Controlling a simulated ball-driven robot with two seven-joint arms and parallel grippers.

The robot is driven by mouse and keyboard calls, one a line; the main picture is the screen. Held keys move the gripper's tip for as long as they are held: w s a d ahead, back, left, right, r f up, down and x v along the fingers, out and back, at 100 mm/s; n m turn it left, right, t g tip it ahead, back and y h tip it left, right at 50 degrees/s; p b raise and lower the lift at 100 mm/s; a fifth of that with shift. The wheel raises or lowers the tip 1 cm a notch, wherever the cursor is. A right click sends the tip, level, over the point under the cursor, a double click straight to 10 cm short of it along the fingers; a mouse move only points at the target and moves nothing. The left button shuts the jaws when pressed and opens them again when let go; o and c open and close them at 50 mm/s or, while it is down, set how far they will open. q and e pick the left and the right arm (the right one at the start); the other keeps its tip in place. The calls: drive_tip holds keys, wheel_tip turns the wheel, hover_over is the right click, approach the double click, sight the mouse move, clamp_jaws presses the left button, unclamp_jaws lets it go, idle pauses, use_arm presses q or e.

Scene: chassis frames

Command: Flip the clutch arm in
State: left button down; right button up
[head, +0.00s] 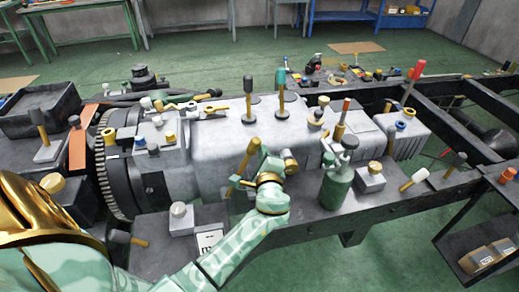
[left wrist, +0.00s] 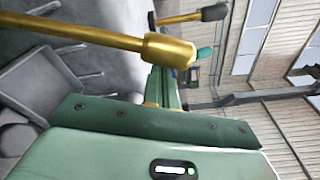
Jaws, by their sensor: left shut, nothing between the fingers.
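My left gripper (head: 268,160) is at the middle of the grey gearbox housing (head: 210,150), shut and empty. A gold lever (head: 243,165) stands tilted right beside it; it may be the clutch arm, but I cannot be sure. In the left wrist view a gold rod with a thick gold end (left wrist: 165,50) crosses in front of my green fingers (left wrist: 168,90). I cannot tell whether the fingers touch it. My right gripper is not in view.
Two upright levers (head: 281,98) with dark and green grips stand on the housing behind my gripper. A green bottle (head: 336,188) stands just to the right. A large toothed ring (head: 108,170) is at the left. Dark chassis rails (head: 465,105) run off to the right.

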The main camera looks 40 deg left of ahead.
use_arm(q)
drive_tip(key=shift+w, duration=0.1)
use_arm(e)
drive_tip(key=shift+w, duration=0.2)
use_arm(q)
drive_tip(key=shift+a, duration=0.1)
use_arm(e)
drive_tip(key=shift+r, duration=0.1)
use_arm(q)
drive_tip(key=s+a+r+n, duration=0.3)
drive_tip(key=s+a+n, duration=0.3)
drive_tip(key=s+a, duration=0.2)
drive_tip(key=shift+s+a+r+t+y+b, duration=0.15)
drive_tip(key=shift+s+t+y+b, duration=0.15)
drive_tip(key=shift+s, duration=0.6)
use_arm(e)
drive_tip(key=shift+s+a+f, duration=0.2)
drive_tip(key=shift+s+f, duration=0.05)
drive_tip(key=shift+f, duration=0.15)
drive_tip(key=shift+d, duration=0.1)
